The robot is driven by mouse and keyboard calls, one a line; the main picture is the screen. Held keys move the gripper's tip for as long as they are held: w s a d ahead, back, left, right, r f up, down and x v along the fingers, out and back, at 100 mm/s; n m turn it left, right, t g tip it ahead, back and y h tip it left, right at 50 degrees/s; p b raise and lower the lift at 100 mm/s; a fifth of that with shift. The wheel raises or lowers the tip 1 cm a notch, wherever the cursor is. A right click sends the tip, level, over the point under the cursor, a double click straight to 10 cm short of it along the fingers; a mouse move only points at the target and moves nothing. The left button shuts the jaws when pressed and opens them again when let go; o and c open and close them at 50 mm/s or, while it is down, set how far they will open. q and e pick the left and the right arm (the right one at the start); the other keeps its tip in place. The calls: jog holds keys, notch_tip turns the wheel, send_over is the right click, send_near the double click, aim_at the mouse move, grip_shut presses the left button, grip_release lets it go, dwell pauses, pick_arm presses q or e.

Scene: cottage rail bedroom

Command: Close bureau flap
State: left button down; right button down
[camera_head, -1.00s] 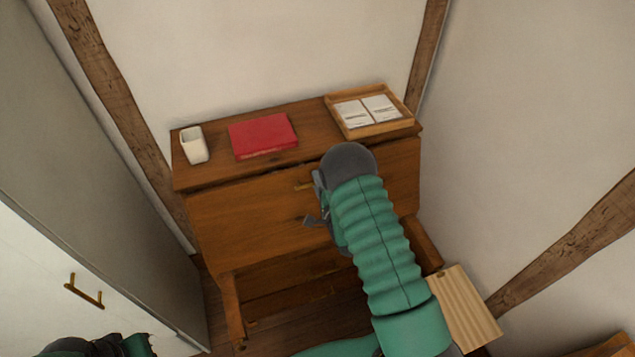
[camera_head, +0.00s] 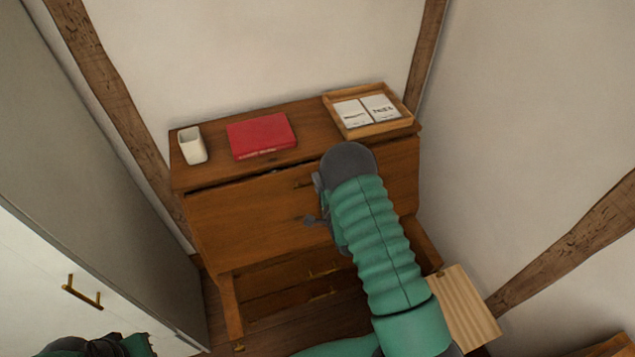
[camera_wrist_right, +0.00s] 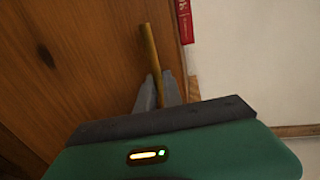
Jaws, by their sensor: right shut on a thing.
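The wooden bureau (camera_head: 300,132) stands against the far wall. Its front flap (camera_head: 250,222) is almost upright, with a narrow dark gap along its top edge. A brass bar handle (camera_wrist_right: 150,52) is on the flap and shows partly in the head view. My right gripper (camera_wrist_right: 157,88) is shut on the handle, with its grey fingers at the lower part of the bar.
On the bureau top are a white cup (camera_head: 192,145), a red book (camera_head: 262,136) and a wooden tray (camera_head: 410,122) holding cards. A white cabinet (camera_head: 50,285) stands at left. A slatted wooden object (camera_head: 465,305) is low at right. Walls close in behind and right.

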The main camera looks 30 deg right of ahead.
jog(key=shift+f, duration=0.25)
dwell(0.3)
jog(key=shift+f+b+x, duration=0.2)
jog(key=shift+b+x, duration=0.7)
jog(key=shift+b, duration=0.2)
jog(key=shift+w+d, duration=0.1)
jog(key=shift+w, duration=0.25)
jog(key=shift+w+r, duration=0.1)
jog(key=shift+w, duration=0.1)
jog(key=c, duration=1.5)
grip_release()
jog(key=shift+r, duration=0.1)
